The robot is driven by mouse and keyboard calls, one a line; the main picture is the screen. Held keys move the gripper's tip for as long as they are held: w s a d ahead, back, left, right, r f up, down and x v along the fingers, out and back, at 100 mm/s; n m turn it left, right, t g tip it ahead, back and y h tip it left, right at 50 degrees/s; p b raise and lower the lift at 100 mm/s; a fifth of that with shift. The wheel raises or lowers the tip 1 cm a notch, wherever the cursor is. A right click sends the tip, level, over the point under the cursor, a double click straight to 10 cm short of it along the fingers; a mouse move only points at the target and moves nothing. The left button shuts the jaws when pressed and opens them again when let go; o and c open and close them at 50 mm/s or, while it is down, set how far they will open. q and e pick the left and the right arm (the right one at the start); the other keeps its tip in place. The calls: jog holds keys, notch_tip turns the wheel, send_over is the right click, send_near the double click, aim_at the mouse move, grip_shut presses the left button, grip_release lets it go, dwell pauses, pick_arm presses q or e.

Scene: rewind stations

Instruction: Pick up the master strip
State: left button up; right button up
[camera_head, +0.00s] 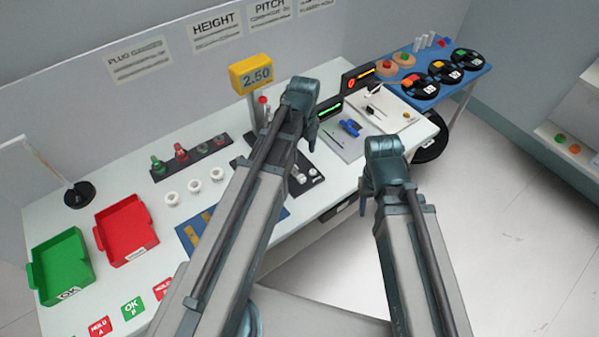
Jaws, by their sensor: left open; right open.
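No strip is marked as the master strip, and I cannot tell for certain which piece it is. A blue board (187,241) with tan strips (206,217) lies on the white bench, partly hidden behind my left arm. My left gripper (311,143) points down over the bench's middle, right of the blue board and above a dark fixture (306,178). It is open and nothing shows in it. My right gripper (363,203) is open at the bench's front edge, mostly hidden by its own wrist, with nothing visible in it.
Green (62,270) and red (124,232) trays stand at the left. White rings (195,186) and a dark rack (190,158) lie behind the blue board. A yellow display (252,75) reads 2.50. A blue table (452,88) with reels stands at the right. Floor at right is clear.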

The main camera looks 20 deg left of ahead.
pick_arm(q)
jog(key=b, duration=0.9)
send_over(303, 179)
jog(key=shift+f, duration=4.3)
notch_tip(303, 179, down, 5)
jog(key=b, duration=0.4)
jog(key=shift+d+f+b, duration=0.1)
jog(key=shift+f+b, duration=0.1)
jog(key=shift+b, duration=0.2)
jog(key=shift+r, duration=0.1)
grip_shut()
